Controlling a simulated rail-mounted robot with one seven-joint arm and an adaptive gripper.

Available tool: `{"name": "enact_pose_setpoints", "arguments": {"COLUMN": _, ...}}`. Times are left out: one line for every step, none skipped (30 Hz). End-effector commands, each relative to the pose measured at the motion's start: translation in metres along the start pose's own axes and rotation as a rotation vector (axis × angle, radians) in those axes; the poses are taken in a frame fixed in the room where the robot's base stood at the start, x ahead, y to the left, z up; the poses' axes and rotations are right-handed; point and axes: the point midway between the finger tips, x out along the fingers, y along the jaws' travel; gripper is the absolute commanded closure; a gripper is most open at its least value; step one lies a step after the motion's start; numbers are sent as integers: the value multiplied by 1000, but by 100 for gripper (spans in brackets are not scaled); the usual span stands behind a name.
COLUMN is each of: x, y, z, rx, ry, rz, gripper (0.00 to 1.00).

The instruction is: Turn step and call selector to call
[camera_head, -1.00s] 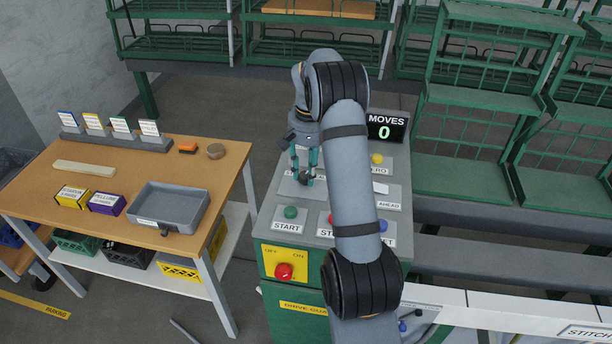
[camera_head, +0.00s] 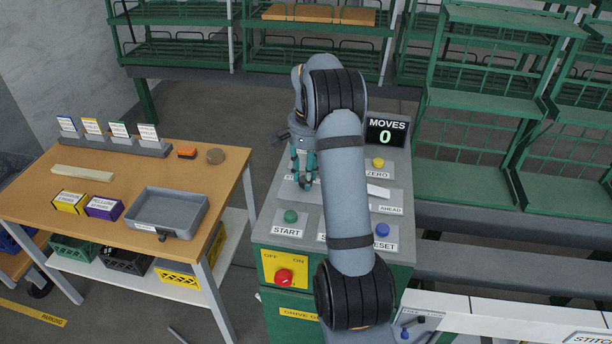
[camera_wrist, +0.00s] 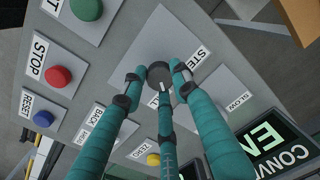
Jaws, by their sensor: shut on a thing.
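The selector is a dark round knob (camera_wrist: 160,75) with a short white mark, on a light plate (camera_wrist: 160,32) in the wrist view. A label reading STEP (camera_wrist: 198,58) sits at the plate's edge; I cannot read a CALL label. My gripper (camera_wrist: 157,82) has teal fingers with dark tips, closed around the knob from both sides, with another finger near its white mark. In the head view my gripper (camera_head: 303,168) reaches down to the console top, and the knob is mostly hidden by the fingers there.
The console carries a green START button (camera_head: 290,216), a blue RESET button (camera_head: 382,230), a yellow ZERO button (camera_head: 377,162) and a red OFF/ON switch (camera_head: 284,277). A display (camera_head: 386,132) reads MOVES 0. A wooden table (camera_head: 100,215) stands left, across a gap.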

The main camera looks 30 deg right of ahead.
Motion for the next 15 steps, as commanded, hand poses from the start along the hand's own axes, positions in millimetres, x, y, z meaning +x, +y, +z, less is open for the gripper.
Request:
{"name": "enact_pose_setpoints", "arguments": {"x": -4, "y": -1, "z": -5, "rx": -1, "ry": 16, "rz": -6, "gripper": 97}}
{"name": "enact_pose_setpoints", "arguments": {"x": -4, "y": -1, "z": -5, "rx": -1, "ry": 16, "rz": -6, "gripper": 97}}
{"name": "enact_pose_setpoints", "arguments": {"x": -4, "y": -1, "z": -5, "rx": -1, "ry": 16, "rz": -6, "gripper": 97}}
{"name": "enact_pose_setpoints", "arguments": {"x": -4, "y": -1, "z": -5, "rx": -1, "ry": 16, "rz": -6, "gripper": 97}}
{"name": "enact_pose_setpoints", "arguments": {"x": -4, "y": -1, "z": -5, "rx": -1, "ry": 16, "rz": -6, "gripper": 70}}
{"name": "enact_pose_setpoints", "arguments": {"x": -4, "y": -1, "z": -5, "rx": -1, "ry": 16, "rz": -6, "gripper": 68}}
{"name": "enact_pose_setpoints", "arguments": {"x": -4, "y": -1, "z": -5, "rx": -1, "ry": 16, "rz": -6, "gripper": 66}}
{"name": "enact_pose_setpoints", "arguments": {"x": -3, "y": -1, "z": -5, "rx": -1, "ry": 16, "rz": -6, "gripper": 64}}
{"name": "enact_pose_setpoints", "arguments": {"x": -3, "y": -1, "z": -5, "rx": -1, "ry": 15, "rz": -6, "gripper": 62}}
{"name": "enact_pose_setpoints", "arguments": {"x": -3, "y": -1, "z": -4, "rx": -1, "ry": 14, "rz": -5, "gripper": 60}}
{"name": "enact_pose_setpoints", "arguments": {"x": -3, "y": -1, "z": -4, "rx": -1, "ry": 13, "rz": -5, "gripper": 58}}
{"name": "enact_pose_setpoints", "arguments": {"x": -2, "y": 0, "z": -4, "rx": -1, "ry": 11, "rz": -4, "gripper": 56}}
{"name": "enact_pose_setpoints", "arguments": {"x": -2, "y": 0, "z": -3, "rx": -1, "ry": 10, "rz": -4, "gripper": 54}}
{"name": "enact_pose_setpoints", "arguments": {"x": -2, "y": 0, "z": -3, "rx": -1, "ry": 10, "rz": -3, "gripper": 52}}
{"name": "enact_pose_setpoints", "arguments": {"x": -2, "y": 0, "z": -3, "rx": -1, "ry": 9, "rz": -3, "gripper": 52}}
